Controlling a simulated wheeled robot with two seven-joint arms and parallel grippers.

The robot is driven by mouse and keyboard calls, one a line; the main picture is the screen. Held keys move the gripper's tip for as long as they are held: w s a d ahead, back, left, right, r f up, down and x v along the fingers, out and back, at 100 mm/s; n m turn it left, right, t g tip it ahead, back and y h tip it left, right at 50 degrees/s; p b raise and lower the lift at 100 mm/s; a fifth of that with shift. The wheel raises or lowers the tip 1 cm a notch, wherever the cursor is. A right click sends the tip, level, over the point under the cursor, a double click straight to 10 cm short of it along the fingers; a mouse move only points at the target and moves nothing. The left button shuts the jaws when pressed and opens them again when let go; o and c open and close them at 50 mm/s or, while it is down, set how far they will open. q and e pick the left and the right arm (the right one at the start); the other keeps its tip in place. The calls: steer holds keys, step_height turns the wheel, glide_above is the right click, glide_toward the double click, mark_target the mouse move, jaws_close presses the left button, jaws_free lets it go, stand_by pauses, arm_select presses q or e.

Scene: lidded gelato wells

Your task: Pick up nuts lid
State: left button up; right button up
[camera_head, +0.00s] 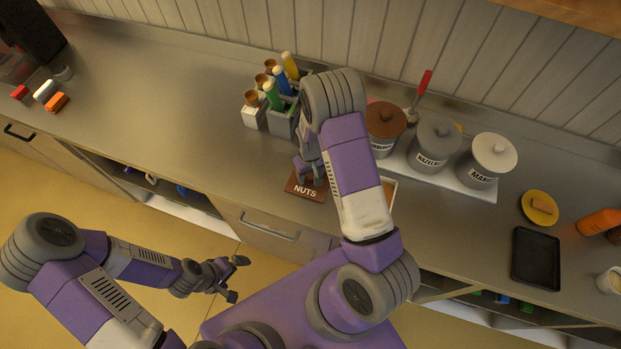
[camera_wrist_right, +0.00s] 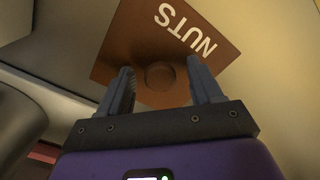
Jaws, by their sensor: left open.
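The nuts lid (camera_head: 305,188) is a brown square plate with white NUTS lettering and lies near the counter's front edge. In the right wrist view the nuts lid (camera_wrist_right: 165,35) shows a round knob (camera_wrist_right: 160,75) at its middle. My right gripper (camera_head: 312,172) is over the far part of the lid, partly hidden by my arm. In the wrist view its open fingers (camera_wrist_right: 162,88) stand on either side of the knob, with gaps; I cannot tell how high they are above it. My left gripper (camera_head: 236,278) is open and empty, in front of the counter.
Labelled pots with lids (camera_head: 433,142) stand on a white tray to the right. A grey caddy (camera_head: 282,124) with coloured bottles is behind my right gripper. A black tray (camera_head: 536,258) and a yellow plate (camera_head: 530,206) lie farther right.

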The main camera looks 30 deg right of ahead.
jaws_close()
